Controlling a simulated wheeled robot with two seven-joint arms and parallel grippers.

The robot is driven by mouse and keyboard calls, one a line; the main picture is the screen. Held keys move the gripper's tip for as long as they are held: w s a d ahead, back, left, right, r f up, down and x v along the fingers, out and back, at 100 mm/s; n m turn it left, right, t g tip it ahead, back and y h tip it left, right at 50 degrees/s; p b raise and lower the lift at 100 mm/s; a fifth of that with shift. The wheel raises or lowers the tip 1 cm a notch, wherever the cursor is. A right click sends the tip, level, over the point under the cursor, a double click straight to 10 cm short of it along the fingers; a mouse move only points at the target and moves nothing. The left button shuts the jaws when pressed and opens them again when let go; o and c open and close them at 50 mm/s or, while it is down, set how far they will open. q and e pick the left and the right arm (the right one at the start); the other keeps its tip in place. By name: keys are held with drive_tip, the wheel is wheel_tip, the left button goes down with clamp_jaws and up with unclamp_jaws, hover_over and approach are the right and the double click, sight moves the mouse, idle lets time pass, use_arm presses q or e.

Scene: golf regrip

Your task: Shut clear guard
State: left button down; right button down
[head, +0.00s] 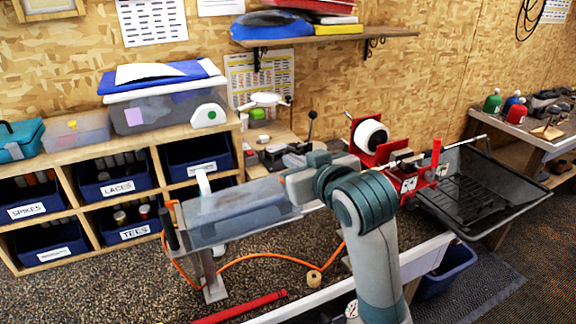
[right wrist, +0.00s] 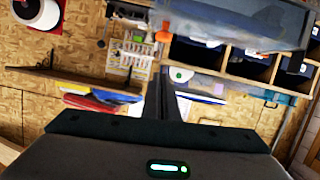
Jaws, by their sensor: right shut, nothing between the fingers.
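The clear guard (head: 232,212) is a long see-through panel left of centre in the head view, with a dark upright handle (head: 169,229) at its left end. It looks raised above the floor beside a metal post. It also shows at the top right of the right wrist view (right wrist: 240,22). My right gripper (head: 300,180) is at the guard's right end in the head view; I cannot tell whether it touches. Its fingers (right wrist: 168,88) are together and empty in the right wrist view. My left gripper is not in view.
A red-framed machine with a white roll (head: 371,135) and a red clamp (head: 405,182) stand right of my arm. A dark tray (head: 470,205) is farther right. Shelving with blue bins (head: 110,187) stands at the left. An orange hose (head: 262,256) curves below the guard.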

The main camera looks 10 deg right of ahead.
drive_tip(key=p+x, duration=0.1)
drive_tip(key=x, duration=0.2)
drive_tip(key=shift+w, duration=0.2)
drive_tip(key=shift+w+f+p, duration=0.3)
drive_tip(key=shift+f+p, duration=0.15)
drive_tip(key=shift+f, duration=0.5)
drive_tip(key=shift+s+d+f+p, duration=0.15)
drive_tip(key=shift+f+p, duration=0.25)
drive_tip(key=shift+f, duration=0.8)
